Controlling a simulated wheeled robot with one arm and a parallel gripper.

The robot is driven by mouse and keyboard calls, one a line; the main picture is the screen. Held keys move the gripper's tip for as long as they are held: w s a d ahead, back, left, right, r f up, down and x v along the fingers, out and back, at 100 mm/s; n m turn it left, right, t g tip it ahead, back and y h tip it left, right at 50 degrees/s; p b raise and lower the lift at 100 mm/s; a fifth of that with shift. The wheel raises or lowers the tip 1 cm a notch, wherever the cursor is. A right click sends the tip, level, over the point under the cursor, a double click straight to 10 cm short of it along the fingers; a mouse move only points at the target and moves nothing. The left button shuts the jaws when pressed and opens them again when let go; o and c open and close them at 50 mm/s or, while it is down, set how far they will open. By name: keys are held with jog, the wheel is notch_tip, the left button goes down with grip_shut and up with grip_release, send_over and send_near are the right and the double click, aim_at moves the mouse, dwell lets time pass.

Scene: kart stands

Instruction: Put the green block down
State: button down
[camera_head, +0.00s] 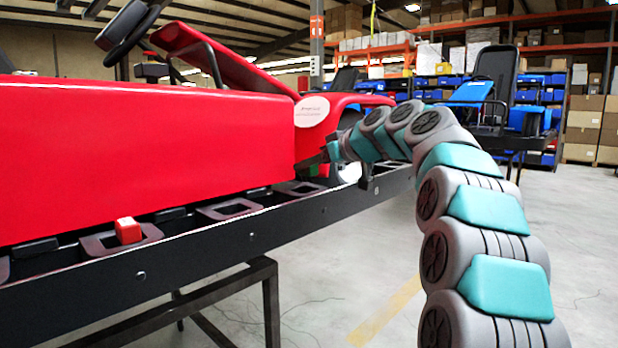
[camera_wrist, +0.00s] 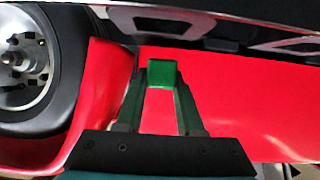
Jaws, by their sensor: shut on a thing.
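The green block (camera_wrist: 162,74) is between the fingertips of my gripper (camera_wrist: 162,84) in the wrist view, with red bodywork (camera_wrist: 230,95) behind it. My gripper is shut on it. In the head view my gripper (camera_head: 318,160) is beside the red kart, just above the black stand rail (camera_head: 240,232). Only a small dark green patch shows there, and the block is mostly hidden. I cannot tell from these frames whether the block touches the rail.
A red block (camera_head: 128,230) sits on the stand rail at left. The red kart (camera_head: 150,150) fills the left side, and a wheel (camera_wrist: 28,60) is close to my gripper in the wrist view. Another kart (camera_head: 490,90) stands behind. The floor at right is clear.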

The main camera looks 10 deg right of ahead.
aim_at(309, 190)
jog(key=shift+w, duration=0.25)
jog(key=shift+d+f, duration=0.1)
jog(key=shift+f, duration=1.65)
jog(key=shift+f+b, duration=0.2)
jog(key=shift+b, duration=0.15)
jog(key=c, duration=0.5)
grip_release()
jog(key=shift+c, duration=0.2)
jog(key=shift+r, duration=0.1)
